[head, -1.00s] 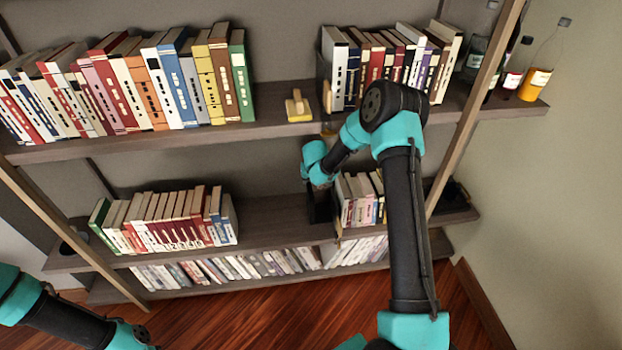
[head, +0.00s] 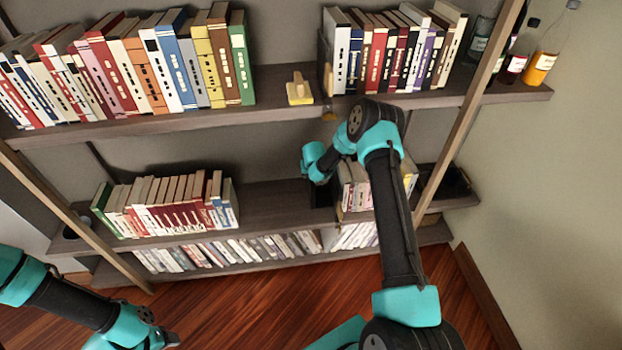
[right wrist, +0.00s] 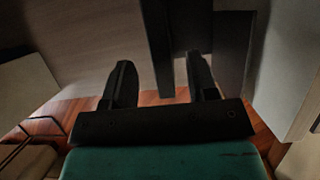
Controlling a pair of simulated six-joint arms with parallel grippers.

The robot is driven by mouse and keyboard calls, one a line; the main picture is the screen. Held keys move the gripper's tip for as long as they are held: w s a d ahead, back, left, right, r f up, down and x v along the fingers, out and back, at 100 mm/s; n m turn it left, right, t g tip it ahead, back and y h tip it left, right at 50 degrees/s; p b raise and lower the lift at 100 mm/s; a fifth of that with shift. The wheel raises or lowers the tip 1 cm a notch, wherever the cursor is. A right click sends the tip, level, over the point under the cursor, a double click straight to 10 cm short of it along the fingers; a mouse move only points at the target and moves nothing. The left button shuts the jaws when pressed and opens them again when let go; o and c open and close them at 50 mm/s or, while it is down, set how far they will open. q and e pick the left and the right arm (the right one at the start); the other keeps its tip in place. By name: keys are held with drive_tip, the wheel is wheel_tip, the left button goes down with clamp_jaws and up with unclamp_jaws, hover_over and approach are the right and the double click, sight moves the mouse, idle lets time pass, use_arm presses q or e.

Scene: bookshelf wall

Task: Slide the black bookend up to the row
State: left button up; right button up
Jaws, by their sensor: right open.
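The black bookend (head: 321,194) stands on the middle shelf, just left of a short group of pale books (head: 353,186). My right wrist is directly above it in the head view, where the right gripper's fingers cannot be made out. In the right wrist view my right gripper (right wrist: 161,80) is open. A dark upright plate (right wrist: 158,45), apparently the bookend, shows between the fingers; contact cannot be told. A row of numbered red, white and blue books (head: 165,205) stands further left on the same shelf.
Bare shelf (head: 268,205) lies between the numbered row and the bookend. The upper shelf (head: 270,92) overhangs with books, a yellow wooden item (head: 299,90) and bottles (head: 545,55). Slanted wooden uprights (head: 470,105) flank the shelves. More books (head: 240,250) fill the bottom shelf.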

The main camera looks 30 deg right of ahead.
drive_tip(key=shift+x, duration=2.9)
drive_tip(key=shift+c, duration=0.3)
clamp_jaws()
